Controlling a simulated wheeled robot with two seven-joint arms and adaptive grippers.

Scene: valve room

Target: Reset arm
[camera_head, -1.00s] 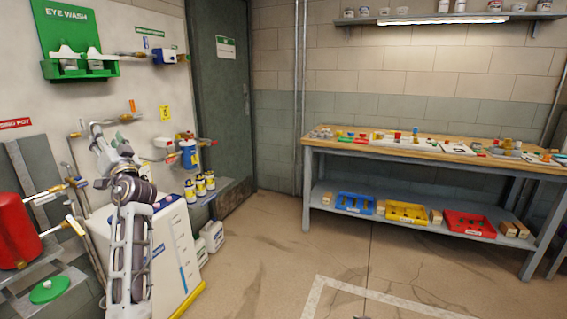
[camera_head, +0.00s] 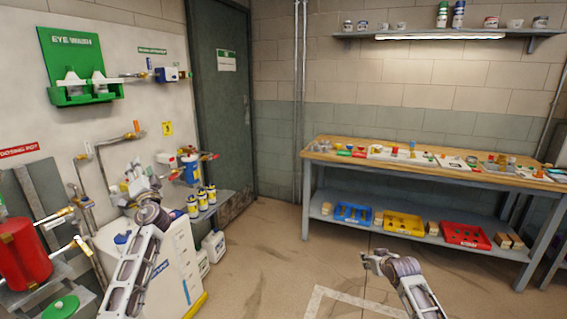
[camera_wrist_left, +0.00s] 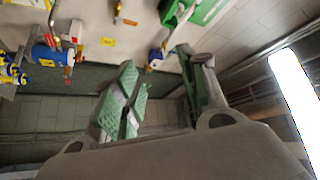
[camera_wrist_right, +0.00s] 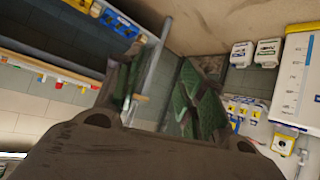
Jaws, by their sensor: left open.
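My left gripper (camera_head: 138,180) is raised in front of the white wall panel, over the white tank at the left. In the left wrist view its green-padded fingers (camera_wrist_left: 165,95) stand apart with nothing between them. My right gripper (camera_head: 372,262) is at the lower right, seen against the open floor in front of the workbench. In the right wrist view its fingers (camera_wrist_right: 160,95) are spread, with no object held between them. Both forearms reach up from the bottom edge of the head view.
A workbench (camera_head: 330,155) with small parts, and blue, yellow (camera_head: 403,224) and red trays below, stands at the right. At the left are a green eye wash (camera_head: 85,95), pipes, a red tank (camera_head: 25,255) and a white tank (camera_head: 178,285). The middle floor is clear.

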